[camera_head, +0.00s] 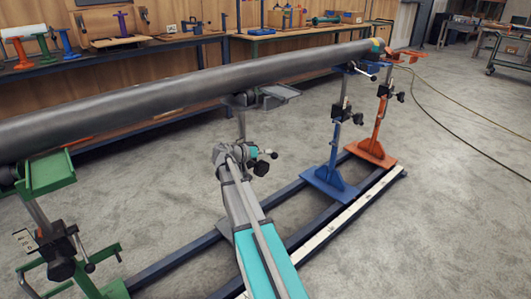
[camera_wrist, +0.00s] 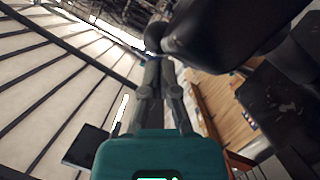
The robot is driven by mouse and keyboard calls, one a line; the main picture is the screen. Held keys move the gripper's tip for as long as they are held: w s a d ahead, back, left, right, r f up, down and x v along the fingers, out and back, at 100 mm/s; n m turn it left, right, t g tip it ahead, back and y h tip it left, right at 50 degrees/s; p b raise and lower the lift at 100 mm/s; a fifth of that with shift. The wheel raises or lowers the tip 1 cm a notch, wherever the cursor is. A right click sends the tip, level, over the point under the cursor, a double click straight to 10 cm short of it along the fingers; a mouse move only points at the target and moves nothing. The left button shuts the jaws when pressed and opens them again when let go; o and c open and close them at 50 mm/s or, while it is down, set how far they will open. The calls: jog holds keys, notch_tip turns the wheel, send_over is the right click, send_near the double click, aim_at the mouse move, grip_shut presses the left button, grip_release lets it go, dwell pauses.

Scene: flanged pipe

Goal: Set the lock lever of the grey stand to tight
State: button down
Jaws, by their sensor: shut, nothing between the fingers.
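The grey stand stands in the middle under the long pipe. Its head (camera_head: 240,101) and a short piece of post (camera_head: 240,124) show; my arm hides much of the rest. In the wrist view my gripper (camera_wrist: 152,62) is shut and empty. A dark rounded end (camera_wrist: 154,36) lies at or just beyond the fingertips; I cannot tell whether they touch. A large black part (camera_wrist: 225,30) looms close on the right.
The grey pipe (camera_head: 180,92) runs overhead across several stands. The green stand (camera_head: 48,176) is at left, the blue stand (camera_head: 328,182) and orange stand (camera_head: 373,148) at right. Blue floor rails (camera_head: 165,262) run below.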

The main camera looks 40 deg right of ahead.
jog(key=shift+f, duration=0.1)
jog(key=shift+s+f+b, duration=0.25)
jog(key=shift+f+b, duration=0.45)
jog(key=shift+b, duration=0.1)
jog(key=shift+r, duration=0.2)
jog(key=shift+w+a+r+p, duration=0.3)
jog(key=shift+r+p, duration=0.2)
jog(key=shift+p, duration=0.1)
jog(key=shift+w+a+r+p, duration=0.15)
jog(key=shift+a+r+p, duration=0.1)
jog(key=shift+r+p, duration=0.25)
jog(key=p+v, duration=0.3)
jog(key=v, duration=0.8)
jog(key=shift+r+p, duration=0.35)
jog(key=shift+w, duration=0.15)
